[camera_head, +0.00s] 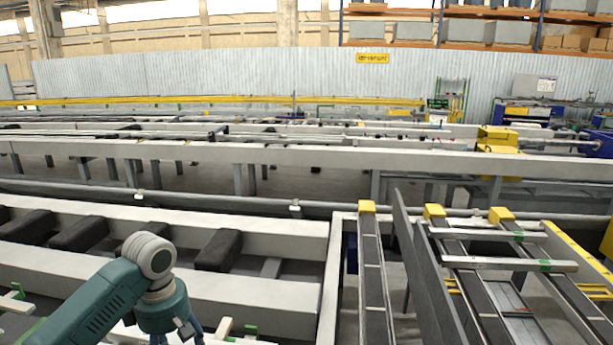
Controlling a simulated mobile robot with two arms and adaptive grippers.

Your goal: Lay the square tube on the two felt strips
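My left arm comes in at the lower left, and its gripper (178,339) is cut off by the bottom edge, so its fingers do not show. My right gripper is out of view. Two silver bars, a nearer one (500,264) and a farther one (485,234), lie across the dark rails at the right, with small green patches on them. I cannot tell whether either is the square tube. Small pale and green pieces (225,327) show near the bottom edge right of my arm, and similar ones (12,303) at the far left. The felt strips cannot be made out for sure.
A pale beam frame (250,290) with black blocks (219,250) stands in front of my arm. A narrow dark rail with a yellow end (367,208) and a tall grey plate (420,265) stand right of centre. Long conveyor beams (300,155) run across behind.

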